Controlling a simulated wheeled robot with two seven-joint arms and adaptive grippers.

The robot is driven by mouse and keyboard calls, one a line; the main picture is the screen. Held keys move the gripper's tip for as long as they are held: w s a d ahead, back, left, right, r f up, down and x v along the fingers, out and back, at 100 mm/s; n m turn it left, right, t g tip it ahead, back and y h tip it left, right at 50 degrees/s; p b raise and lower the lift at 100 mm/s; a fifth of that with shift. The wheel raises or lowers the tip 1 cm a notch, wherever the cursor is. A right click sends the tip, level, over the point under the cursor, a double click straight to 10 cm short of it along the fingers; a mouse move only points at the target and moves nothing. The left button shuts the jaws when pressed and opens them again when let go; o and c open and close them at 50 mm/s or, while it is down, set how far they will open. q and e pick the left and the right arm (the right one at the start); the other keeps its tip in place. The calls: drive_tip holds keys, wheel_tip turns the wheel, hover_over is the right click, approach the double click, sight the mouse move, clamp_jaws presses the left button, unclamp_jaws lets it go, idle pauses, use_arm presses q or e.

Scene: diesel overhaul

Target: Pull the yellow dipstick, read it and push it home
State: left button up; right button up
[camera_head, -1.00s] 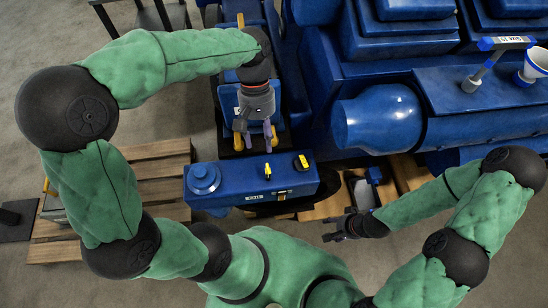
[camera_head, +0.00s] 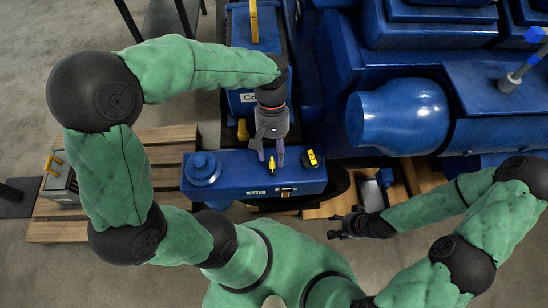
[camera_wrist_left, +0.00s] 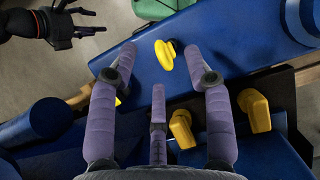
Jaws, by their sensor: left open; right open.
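The yellow dipstick (camera_head: 272,164) stands in the top of a blue box (camera_head: 230,185). In the left wrist view, its rounded yellow handle (camera_wrist_left: 166,56) shows near the top middle, between the spread fingers. My left gripper (camera_head: 269,156) is open just behind the dipstick in the head view, with its fingertips close to either side of the handle. No grip on it shows; whether a finger touches it I cannot tell. My right gripper (camera_head: 338,228) is open and empty, low to the right of the box; it also shows in the left wrist view (camera_wrist_left: 82,22).
A black-and-yellow cap (camera_head: 311,158) and a round blue cap (camera_head: 202,168) sit on the same box. Further yellow handles (camera_wrist_left: 253,110) are close behind my left fingers. A big blue engine (camera_head: 400,118) fills the right. Wooden pallets (camera_head: 165,155) lie at left.

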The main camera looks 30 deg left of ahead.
sight(274, 164)
use_arm(q)
drive_tip(key=shift+x, duration=1.25)
clamp_jaws()
drive_tip(key=shift+f+b, duration=0.9)
drive_tip(key=shift+f, duration=1)
drive_tip(key=shift+s, duration=0.1)
unclamp_jaws()
drive_tip(key=shift+r, duration=0.1)
drive_tip(key=v, duration=1.2)
